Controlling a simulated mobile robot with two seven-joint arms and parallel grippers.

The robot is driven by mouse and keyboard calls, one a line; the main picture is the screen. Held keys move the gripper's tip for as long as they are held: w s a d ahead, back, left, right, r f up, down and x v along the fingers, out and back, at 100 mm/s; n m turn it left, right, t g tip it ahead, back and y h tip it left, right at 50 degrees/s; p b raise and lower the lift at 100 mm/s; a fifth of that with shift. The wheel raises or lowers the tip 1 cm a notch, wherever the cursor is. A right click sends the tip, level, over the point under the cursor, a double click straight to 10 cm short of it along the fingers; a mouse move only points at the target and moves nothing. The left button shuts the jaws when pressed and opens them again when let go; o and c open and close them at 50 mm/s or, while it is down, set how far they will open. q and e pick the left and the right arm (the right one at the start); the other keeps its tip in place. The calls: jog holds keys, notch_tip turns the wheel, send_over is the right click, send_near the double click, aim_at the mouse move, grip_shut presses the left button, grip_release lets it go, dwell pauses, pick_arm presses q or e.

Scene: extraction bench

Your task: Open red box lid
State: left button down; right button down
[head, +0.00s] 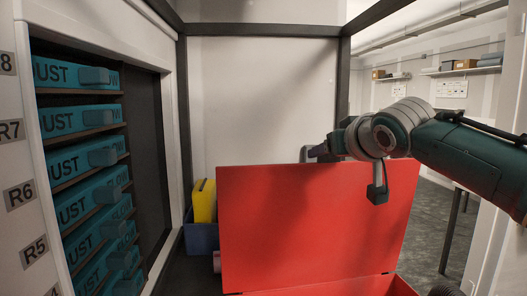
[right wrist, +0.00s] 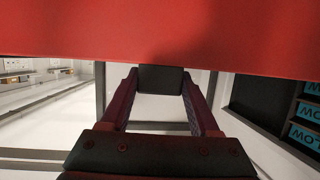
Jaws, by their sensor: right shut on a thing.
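The red box (head: 372,288) shows only its rim and part of its inside at the bottom of the head view. Its red lid (head: 300,228) stands raised, close to upright, with its broad face towards me. My right gripper (head: 318,152) is at the lid's top edge, its fingers partly hidden by the arm. In the right wrist view its two fingers close on a dark handle (right wrist: 161,79) at the lid's edge, with the red lid across the top. My left gripper is not in view.
A blue bin (head: 201,239) with a yellow thing (head: 204,201) in it stands left of the lid. A rack of teal boxes (head: 83,164) fills the left side. Dark frame posts (head: 342,85) stand behind the lid. Open floor (head: 432,238) shows at right.

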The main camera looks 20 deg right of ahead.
jog(key=shift+r, duration=0.15)
dwell(0.5)
jog(key=shift+c, duration=0.6)
grip_release()
jog(key=b+v, duration=0.2)
jog(key=v, duration=0.7)
jog(key=shift+s+b, duration=0.35)
jog(key=shift+s, duration=0.05)
